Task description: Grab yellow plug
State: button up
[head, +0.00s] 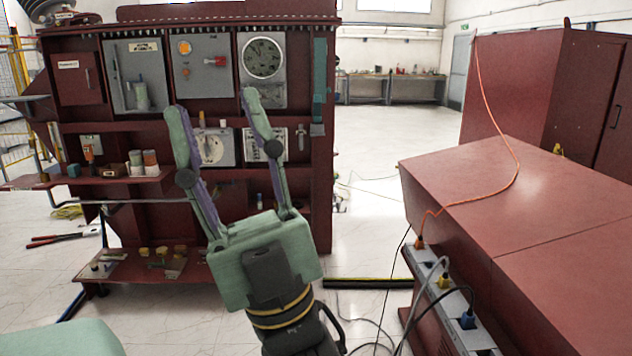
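A yellow plug (444,281) sits in the grey socket strip (456,306) along the side of the low red cabinet at right. A grey cable runs from it. An orange plug (419,243) sits behind it and a blue plug (467,320) in front of it in the same strip. My gripper (213,106) is up and to the left of the plugs, well apart from them. Its two fingers are spread wide, with nothing seen held between them. The fingers overlap the red panel rack in the picture.
A red rack (325,180) with gauges and shelves stands at left. The low red cabinet (500,200) fills the right, with an orange cable (492,100) over its top. Loose dark cables hang and lie near the strip.

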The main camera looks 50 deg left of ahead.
aim_at(444, 282)
jog(key=i+j+u, duration=0.2)
jog(key=u, duration=0.15)
jog(key=i+j+u, duration=0.15)
jog(key=u, duration=0.2)
jog(key=i+u, duration=0.35)
jog(key=k+j, duration=0.05)
